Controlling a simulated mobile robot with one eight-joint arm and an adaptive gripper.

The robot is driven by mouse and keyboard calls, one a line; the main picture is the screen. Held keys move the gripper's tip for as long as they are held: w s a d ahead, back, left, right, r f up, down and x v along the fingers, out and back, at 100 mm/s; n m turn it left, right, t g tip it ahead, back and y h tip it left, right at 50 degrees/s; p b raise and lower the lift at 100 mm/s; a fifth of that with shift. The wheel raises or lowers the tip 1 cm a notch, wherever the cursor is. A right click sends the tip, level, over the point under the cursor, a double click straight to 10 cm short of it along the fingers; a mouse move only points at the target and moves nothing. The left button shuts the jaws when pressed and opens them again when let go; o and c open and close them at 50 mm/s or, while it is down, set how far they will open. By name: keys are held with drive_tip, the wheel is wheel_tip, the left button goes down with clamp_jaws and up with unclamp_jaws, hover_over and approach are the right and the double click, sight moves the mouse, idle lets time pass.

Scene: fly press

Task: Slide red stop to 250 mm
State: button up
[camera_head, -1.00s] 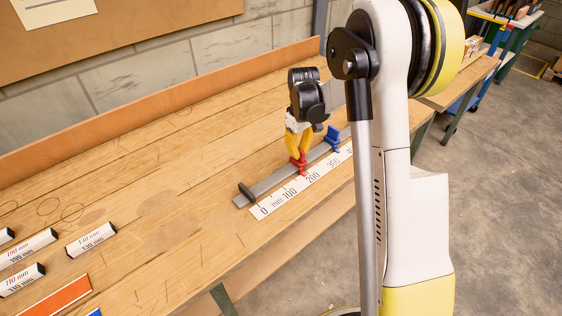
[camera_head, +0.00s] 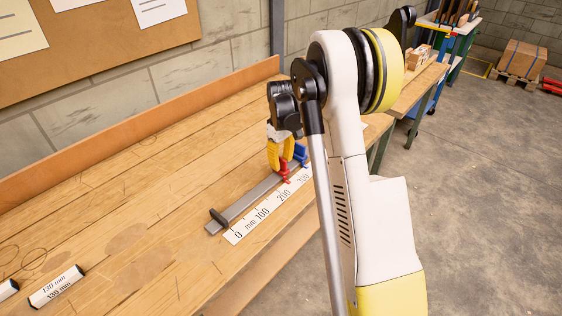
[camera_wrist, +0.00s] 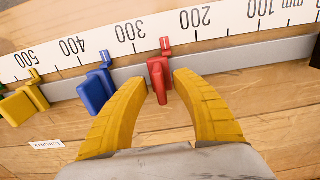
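The red stop (camera_wrist: 159,79) sits on the grey rail (camera_wrist: 220,55). In the wrist view its pointer is about midway between the 200 and 300 marks of the white scale (camera_wrist: 101,42), near 250. My gripper (camera_wrist: 160,85) has its yellow fingers on both sides of the red stop, close against it. In the head view, my gripper (camera_head: 281,168) reaches down to the rail, and the red stop (camera_head: 284,171) shows partly at its fingertips. A blue stop (camera_wrist: 95,90) stands on the rail towards 400.
A yellow stop (camera_wrist: 24,102) is further along the rail, towards 500. A black end piece (camera_head: 218,217) is at the rail's zero end. A 130 mm block (camera_head: 56,287) lies at the lower left of the workbench (camera_head: 120,215). The bench between is clear.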

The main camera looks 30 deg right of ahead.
sight(281, 158)
wheel_tip(281, 158, up, 12)
idle(0.6)
idle(0.4)
drive_tip(key=s+a+r+m+t, duration=0.2)
drive_tip(key=s+a+r+t, duration=0.1)
drive_tip(key=s+a+r, duration=0.7)
drive_tip(key=s+a+f+t, duration=0.2)
drive_tip(key=s+a, duration=0.2)
drive_tip(key=s, duration=0.4)
drive_tip(key=s+a+f+m+t, duration=0.1)
drive_tip(key=s+a+f+t, duration=0.1)
drive_tip(key=s+a, duration=0.3)
drive_tip(key=s, duration=0.3)
drive_tip(key=shift+f+m, duration=0.25)
drive_tip(key=shift+m, duration=0.05)
drive_tip(key=shift+s, duration=0.1)
idle(1.9)
